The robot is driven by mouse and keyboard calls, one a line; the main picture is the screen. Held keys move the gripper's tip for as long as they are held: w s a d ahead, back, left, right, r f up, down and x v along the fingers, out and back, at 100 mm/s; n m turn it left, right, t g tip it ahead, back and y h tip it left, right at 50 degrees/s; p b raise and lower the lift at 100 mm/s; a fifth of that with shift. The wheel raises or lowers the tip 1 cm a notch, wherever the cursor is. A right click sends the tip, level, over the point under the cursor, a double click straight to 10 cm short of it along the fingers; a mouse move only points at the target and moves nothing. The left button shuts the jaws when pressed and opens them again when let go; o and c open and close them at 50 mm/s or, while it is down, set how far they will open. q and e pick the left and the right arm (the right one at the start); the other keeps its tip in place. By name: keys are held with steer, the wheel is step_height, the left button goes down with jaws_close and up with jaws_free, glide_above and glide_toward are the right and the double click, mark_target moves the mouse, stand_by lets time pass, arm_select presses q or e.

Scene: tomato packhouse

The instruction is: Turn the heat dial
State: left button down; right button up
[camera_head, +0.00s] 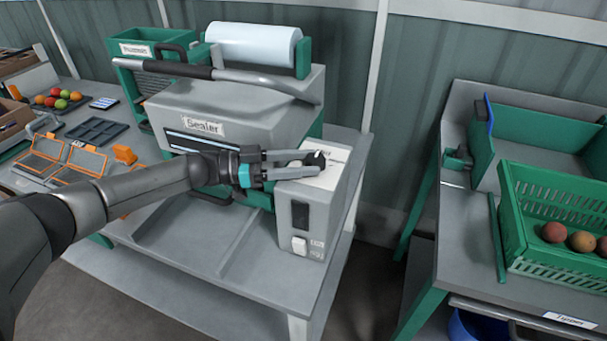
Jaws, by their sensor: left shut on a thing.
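The sealer (235,101) is a grey machine with a label on its front and a film roll on top. A light control box (313,208) stands at its right end. The small black heat dial (314,157) is on top of that box. My left gripper (318,163) reaches in from the left over the box, its two grey fingers shut on the dial. The fingers cover part of the dial, so its setting cannot be read. My right gripper is not in view.
A long handle bar (215,73) crosses above the sealer. A white switch (299,246) is on the box's front. A green crate (550,215) with tomatoes stands on the right bench, across a gap. Tomatoes and trays (95,131) lie at the left.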

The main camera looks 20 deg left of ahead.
arm_select(q)
steer(key=shift+w+m+g+b, duration=0.1)
steer(key=shift+m+g+b, duration=0.3)
steer(key=shift+g+b, duration=0.15)
steer(key=shift+c, duration=1.7)
jaws_free()
